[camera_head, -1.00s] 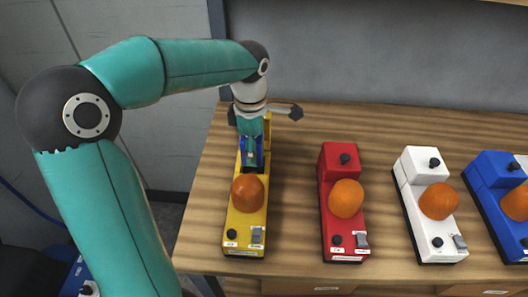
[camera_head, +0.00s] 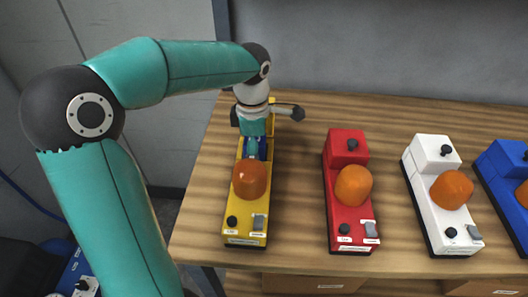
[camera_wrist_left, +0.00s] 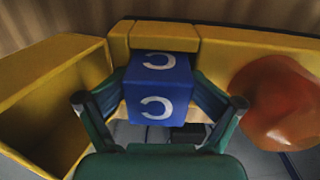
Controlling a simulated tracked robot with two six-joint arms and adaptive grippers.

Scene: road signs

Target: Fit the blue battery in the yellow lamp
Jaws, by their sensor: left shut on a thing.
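The yellow lamp (camera_head: 242,205) stands at the left of the wooden table, its orange dome (camera_head: 250,179) toward the front. My left gripper (camera_head: 254,147) is over the lamp's middle section, behind the dome, fingers pointing down. In the wrist view the left gripper (camera_wrist_left: 160,103) is shut on the blue battery (camera_wrist_left: 162,85), a block with white curved marks. The battery sits between the lamp's yellow end block (camera_wrist_left: 60,75) and its dome side, against the yellow wall. How deep it sits cannot be told. In the head view only a little blue shows. My right gripper is not in view.
A red lamp (camera_head: 340,200), a white lamp (camera_head: 424,195) and a blue lamp (camera_head: 497,174) stand in a row to the right. Bare tabletop (camera_head: 300,180) lies between the yellow and red lamps. A grey wall is behind the table.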

